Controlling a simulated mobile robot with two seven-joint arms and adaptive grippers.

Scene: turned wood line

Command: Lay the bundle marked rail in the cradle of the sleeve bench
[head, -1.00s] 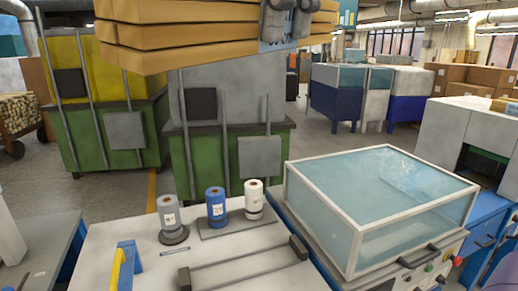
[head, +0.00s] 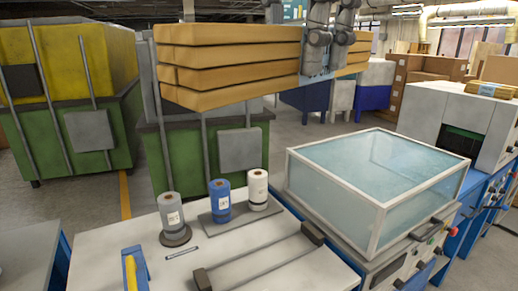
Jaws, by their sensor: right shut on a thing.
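The bundle (head: 230,62), a stack of tan wooden pieces, hangs level across the upper middle of the head view. My right gripper (head: 330,50) is shut on it near its right part, with a light blue label partly showing below the fingers; I cannot read its marking. The sleeve bench (head: 150,230) is the white-topped bench in front. Its cradle (head: 268,252), long bars between two dark end blocks, is empty at the bench's front right. The bundle is above and beyond the cradle, apart from it. My left gripper is not in view.
Grey, blue (head: 220,200) and white rolls stand on the bench behind the cradle. A yellow tool (head: 130,270) in a blue holder is at its left. A clear-hooded machine (head: 375,185) stands close at right. Green bins (head: 75,130) stand behind.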

